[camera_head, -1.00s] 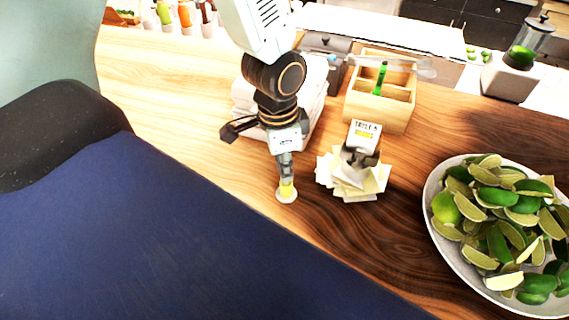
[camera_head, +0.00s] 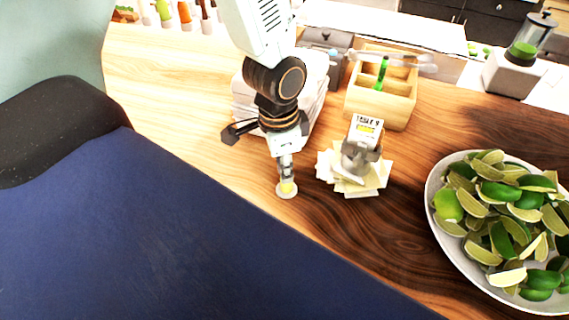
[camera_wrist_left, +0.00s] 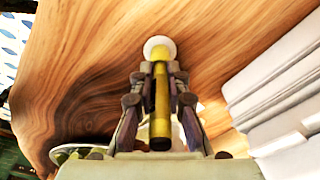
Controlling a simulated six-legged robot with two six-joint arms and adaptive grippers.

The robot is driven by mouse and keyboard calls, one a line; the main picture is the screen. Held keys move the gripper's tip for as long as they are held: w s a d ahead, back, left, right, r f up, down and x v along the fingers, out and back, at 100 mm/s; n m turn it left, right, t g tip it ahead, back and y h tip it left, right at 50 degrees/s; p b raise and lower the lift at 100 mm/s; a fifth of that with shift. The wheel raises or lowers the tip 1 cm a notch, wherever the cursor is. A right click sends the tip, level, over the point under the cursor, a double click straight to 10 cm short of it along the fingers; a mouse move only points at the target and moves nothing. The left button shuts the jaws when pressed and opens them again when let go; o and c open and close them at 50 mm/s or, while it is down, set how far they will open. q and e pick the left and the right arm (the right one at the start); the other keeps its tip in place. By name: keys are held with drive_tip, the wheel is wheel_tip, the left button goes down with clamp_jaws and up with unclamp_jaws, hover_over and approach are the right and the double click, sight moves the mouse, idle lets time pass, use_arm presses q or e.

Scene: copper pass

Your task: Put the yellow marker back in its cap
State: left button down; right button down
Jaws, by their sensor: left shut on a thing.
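My left gripper (camera_head: 287,178) points down over the counter and is shut on the yellow marker. In the left wrist view the marker (camera_wrist_left: 160,105) is a yellow bar between the fingers (camera_wrist_left: 160,82). Its far end lines up with the yellow cap (camera_wrist_left: 159,51), which stands on a round white base (camera_wrist_left: 169,42). In the head view the cap (camera_head: 288,188) and base (camera_head: 286,195) are right under the fingertips, and the fingers hide most of the marker. I cannot tell whether the marker's tip is inside the cap. My right gripper is not in view.
A "TABLE 9" holder (camera_head: 364,130) with fanned paper slips (camera_head: 376,178) stands close right of the gripper. Behind are a wooden box (camera_head: 391,108) with a green marker (camera_head: 382,72) and a white stack (camera_head: 314,90). A bowl of limes (camera_head: 437,226) is right.

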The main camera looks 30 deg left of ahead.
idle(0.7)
use_arm(q)
drive_tip(key=c, duration=1.3)
unclamp_jaws()
drive_tip(key=shift+o, duration=0.6)
drive_tip(key=o, duration=0.4)
drive_tip(key=shift+f, duration=0.1)
wheel_tip(320, 180, up, 2)
drive_tip(key=p, duration=0.3)
drive_tip(key=shift+r, duration=2.05)
